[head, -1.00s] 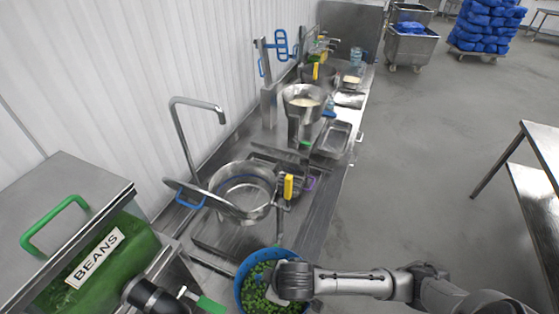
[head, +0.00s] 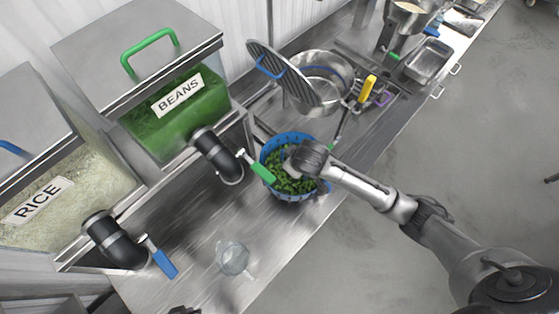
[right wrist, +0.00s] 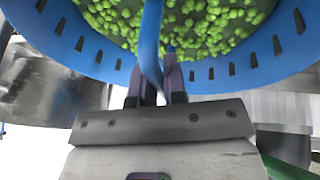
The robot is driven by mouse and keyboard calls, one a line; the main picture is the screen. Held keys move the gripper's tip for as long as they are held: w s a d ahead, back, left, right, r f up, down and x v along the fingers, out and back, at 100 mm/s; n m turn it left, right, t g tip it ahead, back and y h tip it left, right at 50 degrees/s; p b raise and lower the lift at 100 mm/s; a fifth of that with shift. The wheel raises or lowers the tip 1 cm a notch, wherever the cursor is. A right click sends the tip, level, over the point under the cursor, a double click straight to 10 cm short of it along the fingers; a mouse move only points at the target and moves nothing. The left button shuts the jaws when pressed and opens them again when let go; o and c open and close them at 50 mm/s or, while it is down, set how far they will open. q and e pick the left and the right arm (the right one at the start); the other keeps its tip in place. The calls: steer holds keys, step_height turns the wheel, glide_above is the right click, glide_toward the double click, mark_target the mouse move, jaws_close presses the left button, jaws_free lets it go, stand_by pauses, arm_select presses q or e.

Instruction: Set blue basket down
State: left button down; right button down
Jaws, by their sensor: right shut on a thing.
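The blue basket (head: 313,140) has a slotted wall and is partly filled with green beans (head: 283,180). In the head view it is at the counter (head: 190,235), just right of the green-handled beans spout (head: 220,158). My right gripper (head: 296,163) is over the basket. In the right wrist view, my right gripper (right wrist: 158,85) is shut on the blue handle of the basket (right wrist: 210,82). I cannot tell whether the basket's base touches the counter. A dark piece at the bottom edge of the head view seems to be my left gripper (head: 185,310); its fingers are hidden.
The beans dispenser (head: 120,50) and the rice dispenser (head: 95,190) stand at the left. A clear container (head: 233,257) is on the counter in front. Bare counter lies left of the basket.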

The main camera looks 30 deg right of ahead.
glide_above(280, 163)
steer(key=f, duration=0.4)
steer(key=f+p, duration=0.1)
steer(key=f, duration=0.1)
steer(key=shift+w+a+f, duration=0.1)
steer(key=shift+w+f, duration=0.05)
steer(key=shift+w, duration=0.2)
steer(key=shift+f, duration=2.8)
steer(key=c, duration=1.6)
jaws_free()
steer(key=shift+f, duration=0.1)
steer(key=o, duration=0.4)
steer(key=shift+o, duration=0.2)
